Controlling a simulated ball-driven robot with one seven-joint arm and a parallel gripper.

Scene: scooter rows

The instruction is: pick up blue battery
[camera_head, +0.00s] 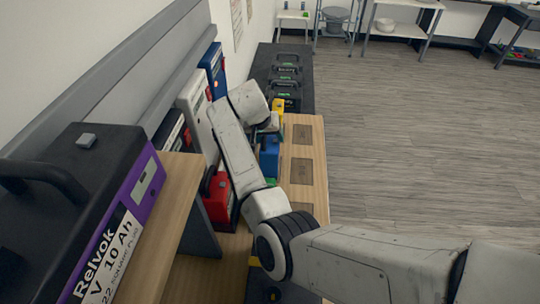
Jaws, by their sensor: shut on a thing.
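A blue battery (269,158) is beside the wooden bench top, just below the end of my arm in the picture. My gripper (271,127) is at its upper end and appears shut on it. The fingers are small and partly hidden by my arm, so the exact grip is unclear. I cannot tell whether the battery is lifted or still resting on something. A second blue battery (213,67) stands upright at the far end of the row along the left wall.
White (194,106) and red (218,197) batteries stand in the left row. A large black and purple Relvok battery (105,190) is close at left. A wooden top (306,136) with dark recesses lies right of my gripper. Black units (286,75) stand beyond. The floor at right is clear.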

